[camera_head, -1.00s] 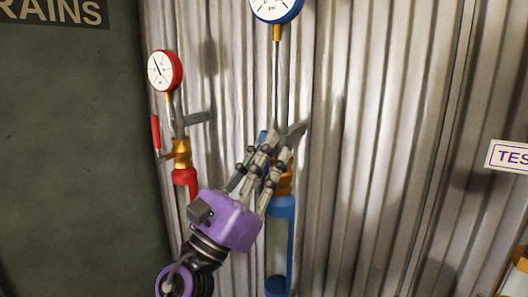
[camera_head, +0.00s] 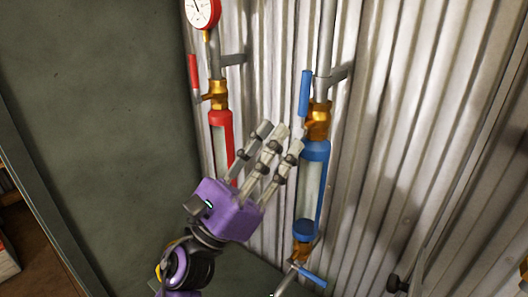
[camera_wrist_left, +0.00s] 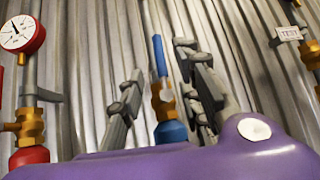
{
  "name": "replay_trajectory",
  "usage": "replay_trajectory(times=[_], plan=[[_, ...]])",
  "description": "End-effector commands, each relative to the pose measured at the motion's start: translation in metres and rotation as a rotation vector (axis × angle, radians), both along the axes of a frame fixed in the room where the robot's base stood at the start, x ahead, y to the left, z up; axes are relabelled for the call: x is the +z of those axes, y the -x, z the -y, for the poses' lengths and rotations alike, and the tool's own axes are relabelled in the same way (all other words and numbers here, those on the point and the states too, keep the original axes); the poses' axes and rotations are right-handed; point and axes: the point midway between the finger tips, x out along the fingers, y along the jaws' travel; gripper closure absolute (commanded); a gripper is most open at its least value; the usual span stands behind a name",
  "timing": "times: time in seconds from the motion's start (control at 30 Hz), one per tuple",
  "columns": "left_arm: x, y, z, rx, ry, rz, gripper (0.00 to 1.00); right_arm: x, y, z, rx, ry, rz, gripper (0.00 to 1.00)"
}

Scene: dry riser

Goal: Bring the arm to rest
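My left gripper (camera_head: 278,138) is in front of the corrugated wall, between the red riser and the blue riser in the head view. Its fingers are spread apart with nothing between them. The blue riser has a brass valve (camera_head: 317,120) with an upright blue handle (camera_head: 305,95), just right of and above the fingertips. In the left wrist view, the blue handle (camera_wrist_left: 160,55) shows beyond the gap between the fingers, apart from them. My right gripper is in neither view.
The red riser (camera_head: 221,140) stands to the left, with a red handle (camera_head: 194,72) and a round gauge (camera_head: 203,10). A dark green panel (camera_head: 100,110) fills the left. A lower blue lever (camera_head: 313,277) sits below the blue riser. A small sign (camera_wrist_left: 288,33) hangs at right.

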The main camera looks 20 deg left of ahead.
Motion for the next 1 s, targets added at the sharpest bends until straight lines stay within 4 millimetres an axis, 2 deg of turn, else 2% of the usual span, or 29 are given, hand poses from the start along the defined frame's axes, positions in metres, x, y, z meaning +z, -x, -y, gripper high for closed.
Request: replay_trajectory(times=[0.2,0.57,0.67,0.77,0.87,0.97,1.0], plan=[[-0.014,0.012,-0.009,0.0,0.001,-0.001,0.68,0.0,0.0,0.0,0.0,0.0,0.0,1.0],[-0.015,0.013,-0.009,-0.005,0.003,-0.001,0.68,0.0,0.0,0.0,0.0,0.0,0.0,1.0],[-0.015,0.011,-0.012,-0.04,0.05,-0.036,0.68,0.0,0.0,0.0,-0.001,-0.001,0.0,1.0],[-0.015,0.002,-0.028,-0.137,0.229,-0.133,0.68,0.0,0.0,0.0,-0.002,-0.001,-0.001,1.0],[-0.027,-0.016,-0.047,-0.309,0.534,-0.292,0.68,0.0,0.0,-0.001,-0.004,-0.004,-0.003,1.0],[-0.071,-0.034,-0.069,-0.479,0.912,-0.512,0.68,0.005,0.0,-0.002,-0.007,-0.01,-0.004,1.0],[-0.097,-0.039,-0.077,-0.535,1.078,-0.603,0.68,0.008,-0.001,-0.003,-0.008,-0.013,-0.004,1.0]])
